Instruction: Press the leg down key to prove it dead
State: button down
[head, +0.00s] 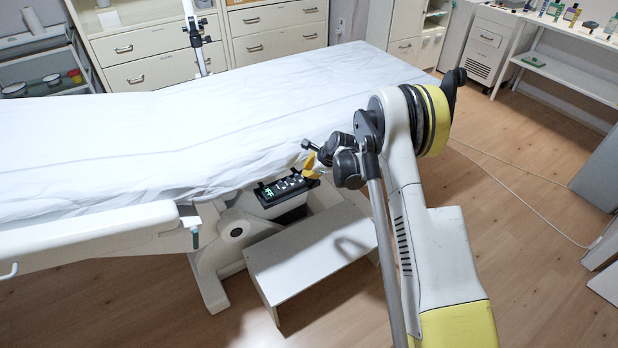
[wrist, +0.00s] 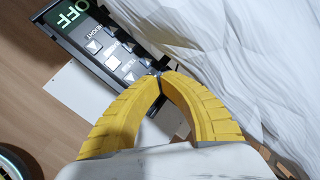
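The couch's hand control (head: 289,186) hangs at the side of the couch below the sheet. In the wrist view the control panel (wrist: 66,45) is dark, with a green display (wrist: 72,14) reading OFF and two rows of pale keys (wrist: 113,62) with triangle marks. One label looks like HEIGHT; the others are too small to read surely, so I cannot pick out the leg down key. My gripper (wrist: 160,76) has its yellow fingertips together, empty, over the end of the panel away from the display. They hide part of that end; contact cannot be told. My gripper (head: 311,164) also shows in the head view.
The white-sheeted couch (head: 250,110) lies just above the control. A white step (head: 315,252) stands on the wooden floor below it. Drawer cabinets (head: 270,28) stand behind. A cable (head: 510,190) runs across the floor on the right.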

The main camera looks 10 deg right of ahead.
jog(key=shift+f, duration=0.35)
dwell(0.4)
jog(key=shift+r, duration=0.1)
dwell(1.2)
jog(key=shift+r+p, duration=0.3)
jog(key=shift+r, duration=0.4)
jog(key=shift+r+p, duration=1.2)
jog(key=shift+r, duration=1.3)
jog(key=shift+r, duration=0.1)
